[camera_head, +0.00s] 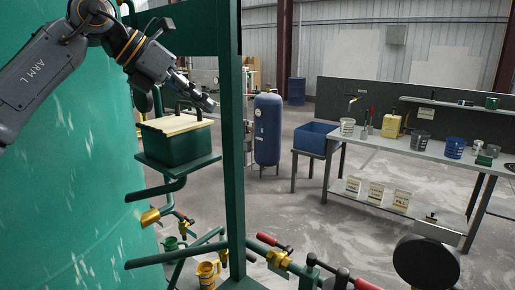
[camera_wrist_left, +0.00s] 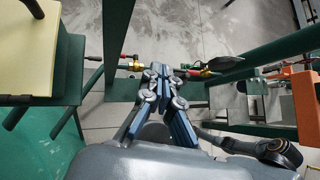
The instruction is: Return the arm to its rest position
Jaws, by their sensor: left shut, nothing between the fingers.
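My left arm comes in from the upper left of the head view, in front of a big green tank (camera_head: 70,190). My left gripper (camera_head: 208,103) is shut and empty, above and to the right of a green box with a pale yellow top (camera_head: 175,125). In the left wrist view the gripper's fingers (camera_wrist_left: 157,72) meet at their tips with nothing between them. The box's yellow top (camera_wrist_left: 28,45) shows at the upper left of that view, apart from the fingers. My right gripper is not in view.
A green post (camera_head: 233,170) stands close to the right of my left gripper. Pipes and valves with red handles (camera_head: 268,240) are below. A workbench (camera_head: 430,150) with cups and containers, a blue bin (camera_head: 316,138) and a blue tank (camera_head: 267,130) stand farther back. Open floor lies between.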

